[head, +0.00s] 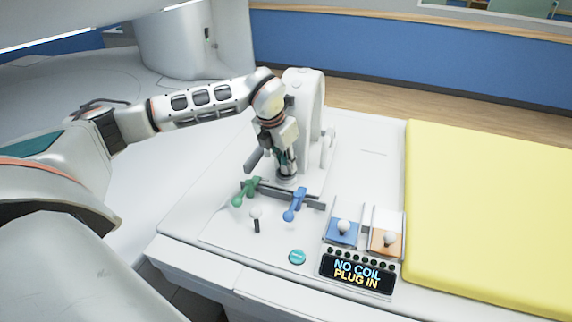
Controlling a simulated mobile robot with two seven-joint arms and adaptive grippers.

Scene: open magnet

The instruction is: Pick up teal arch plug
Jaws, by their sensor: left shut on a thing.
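My left gripper (287,167) reaches down over the white panel in the head view, in front of a tall white arched housing. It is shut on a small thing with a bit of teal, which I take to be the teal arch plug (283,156). Most of the plug is hidden by the fingers. A round grey base shows just under the fingertips; I cannot tell if the plug is seated in it or clear of it. My right gripper is not in view.
A green lever (245,192) and a blue lever (295,205) stand close in front of the gripper, with a white-knobbed stick (256,217) nearby. A display (356,274) reads "NO COIL PLUG IN". Blue (341,234) and orange (382,243) knobbed blocks and a yellow pad (485,205) lie right.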

